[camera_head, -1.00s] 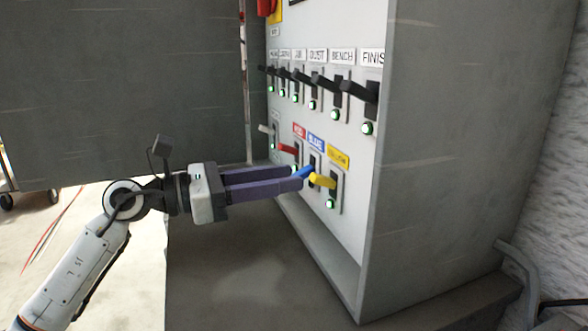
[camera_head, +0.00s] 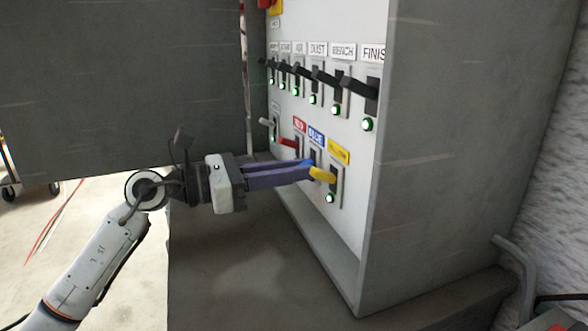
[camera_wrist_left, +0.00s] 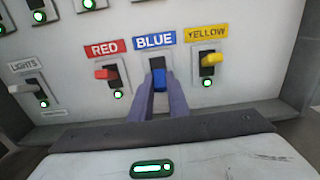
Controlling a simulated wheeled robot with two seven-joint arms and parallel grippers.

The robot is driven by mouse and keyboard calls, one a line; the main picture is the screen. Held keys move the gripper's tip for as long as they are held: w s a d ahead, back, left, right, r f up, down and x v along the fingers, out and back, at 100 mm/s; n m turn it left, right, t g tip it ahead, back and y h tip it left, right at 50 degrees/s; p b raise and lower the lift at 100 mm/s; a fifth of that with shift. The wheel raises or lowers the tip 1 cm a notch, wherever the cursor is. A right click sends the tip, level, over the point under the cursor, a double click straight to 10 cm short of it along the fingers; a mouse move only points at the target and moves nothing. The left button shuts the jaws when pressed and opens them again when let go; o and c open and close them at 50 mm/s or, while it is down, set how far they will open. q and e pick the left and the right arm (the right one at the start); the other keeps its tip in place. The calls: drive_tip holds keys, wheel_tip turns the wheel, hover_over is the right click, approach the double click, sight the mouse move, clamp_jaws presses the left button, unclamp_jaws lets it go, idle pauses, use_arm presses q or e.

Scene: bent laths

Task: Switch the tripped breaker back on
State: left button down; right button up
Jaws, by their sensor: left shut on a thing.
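The breaker panel (camera_head: 350,190) is a pale board in a grey cabinet. The blue lever (camera_head: 308,162), under the BLUE label (camera_head: 316,137), is between the fingertips of my left gripper (camera_head: 309,172), which is shut on it. In the left wrist view the blue lever (camera_wrist_left: 159,80) shows between the finger ends of the gripper (camera_wrist_left: 160,88). Its lamp is hidden behind the fingers. The red lever (camera_head: 288,142) and yellow lever (camera_head: 322,174) stand on either side; the yellow one is close to the fingertips. My right gripper is not in view.
A row of black levers (camera_head: 325,78) with green lamps runs above. The white LIGHTS lever (camera_wrist_left: 22,88) is at the left; its lamp and the red and yellow lamps glow green. The open grey door (camera_head: 120,90) stands left, and a ledge (camera_head: 250,270) lies below.

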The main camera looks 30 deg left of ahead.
sight(306, 162)
use_arm(q)
wheel_tip(306, 162, up, 3)
drive_tip(key=g+y+p, duration=0.3)
drive_tip(key=p, duration=0.7)
drive_tip(key=shift+a+f+g+y, duration=0.1)
drive_tip(key=shift+g+y, duration=0.2)
drive_tip(key=shift+y, duration=0.1)
drive_tip(key=shift+g, duration=0.3)
drive_tip(key=shift+w+r+g+y, duration=0.1)
drive_tip(key=shift+r+g+y, duration=0.2)
drive_tip(key=shift+g+y, duration=0.75)
drive_tip(key=shift+d+r+g+y, duration=0.1)
drive_tip(key=shift+d+g+y, duration=0.1)
drive_tip(key=shift+g+y, duration=0.15)
drive_tip(key=c, duration=1.7)
unclamp_jaws()
